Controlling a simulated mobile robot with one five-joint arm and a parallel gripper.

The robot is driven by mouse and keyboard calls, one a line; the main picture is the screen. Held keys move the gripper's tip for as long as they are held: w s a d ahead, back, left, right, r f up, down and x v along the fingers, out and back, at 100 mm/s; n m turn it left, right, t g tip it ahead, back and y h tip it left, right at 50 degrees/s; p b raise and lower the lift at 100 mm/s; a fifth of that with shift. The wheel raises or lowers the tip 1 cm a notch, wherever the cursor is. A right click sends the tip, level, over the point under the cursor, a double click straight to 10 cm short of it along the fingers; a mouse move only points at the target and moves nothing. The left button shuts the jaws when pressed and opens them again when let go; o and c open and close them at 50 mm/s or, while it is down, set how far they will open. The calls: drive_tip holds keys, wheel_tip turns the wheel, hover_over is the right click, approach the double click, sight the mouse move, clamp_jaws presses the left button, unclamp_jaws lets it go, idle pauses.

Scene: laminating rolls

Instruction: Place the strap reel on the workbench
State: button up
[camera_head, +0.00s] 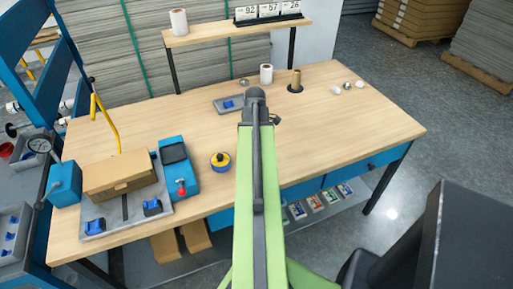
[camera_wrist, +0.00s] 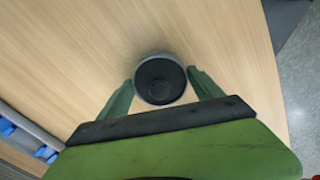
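In the wrist view, a dark round piece (camera_wrist: 158,84), which I take to be the strap reel, sits between the two green fingers of my gripper (camera_wrist: 160,78). It has a black face with a round hub and a grey rim. Both fingertips meet its sides, so my gripper looks shut on it. The pale wooden workbench (camera_wrist: 70,50) lies behind it; I cannot tell how far below. In the head view my arm reaches over the middle of the workbench (camera_head: 330,130) and hides the fingers and most of what they hold.
A grey tray with a blue piece (camera_head: 229,104) lies left of my arm. A yellow and blue round item (camera_head: 220,161), a blue device (camera_head: 178,170) and a cardboard box (camera_head: 118,174) stand on the left. A brown roll (camera_head: 296,82) stands behind.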

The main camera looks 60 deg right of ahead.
drive_tip(key=o, duration=0.3)
wheel_tip(320, 180, up, 12)
drive_tip(key=p, duration=1.2)
drive_tip(key=shift+r, duration=0.15)
drive_tip(key=shift+w, duration=0.1)
drive_tip(key=w+a+m, duration=0.1)
drive_tip(key=w+a, duration=0.6)
drive_tip(key=a, duration=0.4)
drive_tip(key=w+a+m, duration=0.2)
drive_tip(key=w+a, duration=0.5)
drive_tip(key=a, duration=0.4)
drive_tip(key=w+a+m, duration=0.1)
drive_tip(key=w+a, duration=0.6)
drive_tip(key=a, duration=0.5)
drive_tip(key=a+m, duration=0.2)
drive_tip(key=a, duration=1.3)
drive_tip(key=shift+w+a, duration=0.2)
drive_tip(key=shift+a, duration=0.1)
